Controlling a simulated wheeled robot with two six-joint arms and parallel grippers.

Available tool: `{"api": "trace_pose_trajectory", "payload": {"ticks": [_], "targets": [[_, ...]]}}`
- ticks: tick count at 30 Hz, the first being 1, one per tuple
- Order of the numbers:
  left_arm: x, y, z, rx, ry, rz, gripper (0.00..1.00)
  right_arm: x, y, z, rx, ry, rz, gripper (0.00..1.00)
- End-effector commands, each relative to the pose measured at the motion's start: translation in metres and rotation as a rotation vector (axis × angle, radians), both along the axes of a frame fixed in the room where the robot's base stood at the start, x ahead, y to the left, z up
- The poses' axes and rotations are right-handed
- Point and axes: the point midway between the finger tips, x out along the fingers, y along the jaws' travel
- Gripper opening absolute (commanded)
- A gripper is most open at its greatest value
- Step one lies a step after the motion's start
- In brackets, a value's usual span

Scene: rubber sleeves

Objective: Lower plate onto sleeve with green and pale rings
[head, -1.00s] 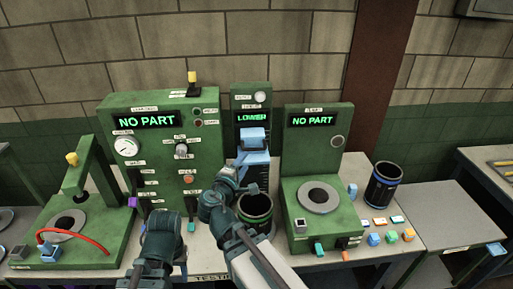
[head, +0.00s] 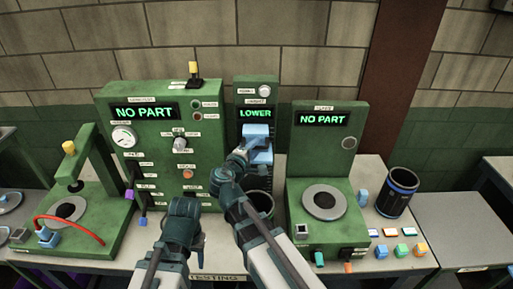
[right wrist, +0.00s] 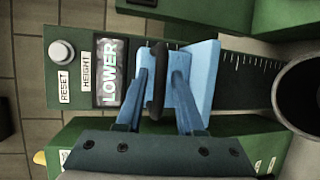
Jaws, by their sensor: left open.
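The height gauge (head: 256,96) is a green column whose screen reads LOWER. Its light blue plate (head: 256,132) sits high on the scale, and it also shows in the right wrist view (right wrist: 205,75) with a dark handle (right wrist: 157,85). A dark sleeve (head: 264,201) stands below the plate, mostly hidden behind my right arm; its rings cannot be made out now. Its open mouth shows in the right wrist view (right wrist: 303,95). My right gripper (head: 243,148) is at the plate, its two fingers on either side of the handle with gaps. My left gripper (head: 197,242) is open and empty over the front of the bench.
A second dark sleeve (head: 398,192) with blue and pale rings stands at the right. A green station (head: 322,170) with a round disc and NO PART screen is right of the gauge. A larger green panel (head: 165,150) is on the left. Small coloured blocks (head: 402,250) lie at front right.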

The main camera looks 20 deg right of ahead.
Motion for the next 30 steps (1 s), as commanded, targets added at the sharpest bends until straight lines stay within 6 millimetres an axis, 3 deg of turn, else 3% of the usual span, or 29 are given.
{"api": "trace_pose_trajectory", "payload": {"ticks": [1,6,30], "targets": [[0.0001,0.0000,0.0000,0.000,0.000,0.000,0.50,-0.0001,-0.0001,0.0000,0.000,0.000,0.000,0.26],[0.0001,0.0000,0.0000,0.000,0.000,0.000,0.50,-0.0001,-0.0002,0.0000,0.000,0.000,0.000,0.00],[0.0001,0.0000,0.0000,0.000,0.000,0.000,0.50,-0.0001,0.0001,0.0001,0.000,0.000,0.000,0.00]]}}
